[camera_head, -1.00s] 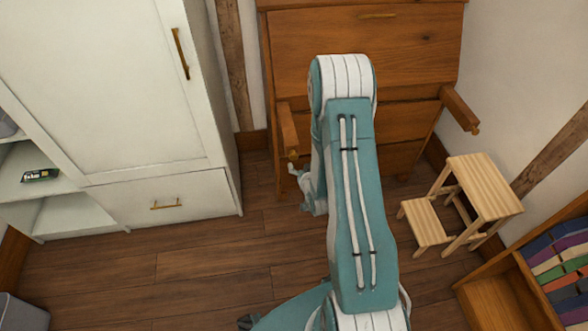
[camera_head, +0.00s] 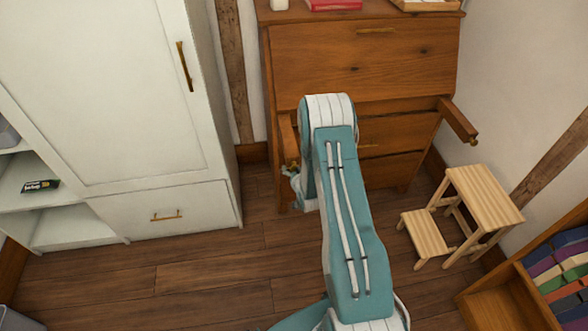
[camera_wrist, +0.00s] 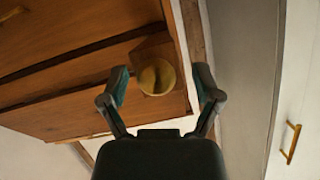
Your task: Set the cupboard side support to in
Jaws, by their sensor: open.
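The wooden cupboard (camera_head: 360,60) stands against the back wall with its slanted front closed. Two side supports stick out from its front: the left one (camera_head: 288,138) and the right one (camera_head: 458,120). My gripper (camera_head: 293,178) is at the outer end of the left support, partly hidden behind my arm. In the wrist view, my gripper (camera_wrist: 160,80) is open, with its fingers apart on either side of the round brass knob (camera_wrist: 157,77) on the support's end. I cannot tell whether either finger touches the knob.
A white wardrobe (camera_head: 110,90) with open shelves stands at the left. A small wooden step stool (camera_head: 480,195) is at the right, near a low bookcase (camera_head: 510,300) with colourful books. The wooden floor (camera_head: 200,265) in front is clear.

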